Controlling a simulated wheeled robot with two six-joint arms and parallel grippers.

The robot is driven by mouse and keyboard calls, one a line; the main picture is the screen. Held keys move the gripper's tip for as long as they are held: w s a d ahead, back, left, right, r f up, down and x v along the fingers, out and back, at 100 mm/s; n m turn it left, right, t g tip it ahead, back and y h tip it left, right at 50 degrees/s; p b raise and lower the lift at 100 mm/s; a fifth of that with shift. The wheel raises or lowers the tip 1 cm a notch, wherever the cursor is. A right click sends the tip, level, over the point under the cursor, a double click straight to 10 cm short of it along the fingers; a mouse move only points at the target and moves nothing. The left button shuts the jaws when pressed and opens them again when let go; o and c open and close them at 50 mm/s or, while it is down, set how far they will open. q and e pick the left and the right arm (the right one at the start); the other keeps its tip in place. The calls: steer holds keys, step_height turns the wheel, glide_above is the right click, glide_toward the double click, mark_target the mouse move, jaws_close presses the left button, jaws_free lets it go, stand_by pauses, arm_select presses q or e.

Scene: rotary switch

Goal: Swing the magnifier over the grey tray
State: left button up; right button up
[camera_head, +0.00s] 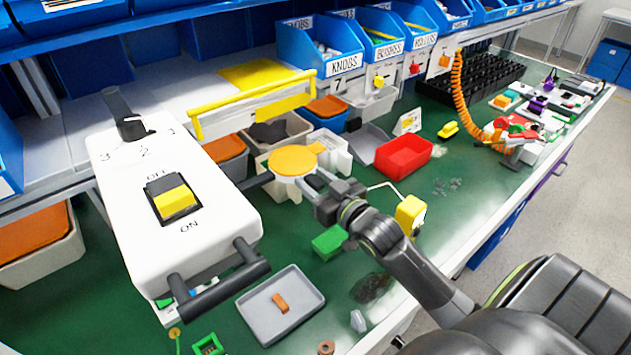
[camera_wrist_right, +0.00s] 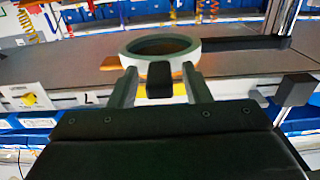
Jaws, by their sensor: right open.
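The magnifier (camera_head: 293,161) is a round head with a pale rim, its lens looking orange, on a dark arm reaching left. In the right wrist view the magnifier's ring (camera_wrist_right: 162,46) lies just ahead of my fingers. A black tab (camera_wrist_right: 159,80) on its near side sits between the two fingers; contact cannot be told. My right gripper (camera_head: 320,184) is open, at the right side of the magnifier; its fingers also show in the wrist view (camera_wrist_right: 160,71). The grey tray (camera_head: 254,309) lies nearer and lower, holding a small orange-brown piece (camera_head: 280,302). My left gripper is not in view.
A white switch box (camera_head: 150,205) with knob, yellow rocker and black handle stands tall at left. A red bin (camera_head: 403,156) and labelled blue bins (camera_head: 322,55) stand behind.

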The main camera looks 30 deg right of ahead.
steer(key=shift+c, duration=0.3)
steer(key=shift+s, duration=0.1)
jaws_close()
steer(key=shift+r, duration=0.1)
